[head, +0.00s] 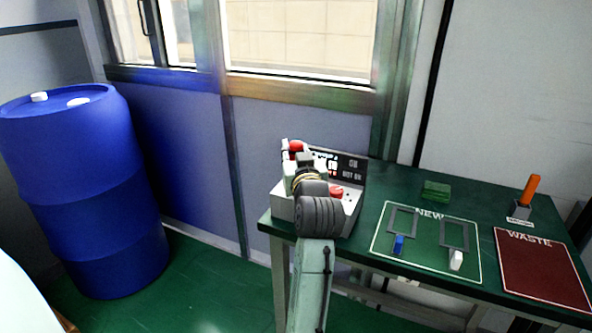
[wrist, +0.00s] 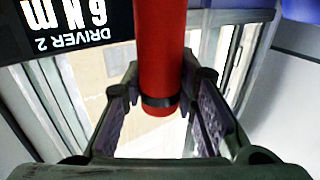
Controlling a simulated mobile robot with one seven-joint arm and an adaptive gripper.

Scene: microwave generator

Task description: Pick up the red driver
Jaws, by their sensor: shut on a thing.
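The red driver (wrist: 160,55) shows in the wrist view as a red cylinder with a dark band near its lower end. It runs between the fingers of my gripper (wrist: 168,85), which is shut on it. In the head view a bit of red (head: 296,146) shows at my gripper (head: 291,158), above the left end of the green table. My own wrist and arm hide most of the driver there. A black label reading "DRIVER 2" and "6 Nm" (wrist: 65,25) appears upside down beside the driver in the wrist view.
A grey box with red buttons (head: 350,197) stands behind my arm on the table (head: 385,180). To its right are a green "NEW" mat (head: 425,262), a green block (head: 436,189), an orange-handled tool (head: 529,188) and a red "WASTE" mat (head: 540,268). A blue barrel (head: 80,190) stands left.

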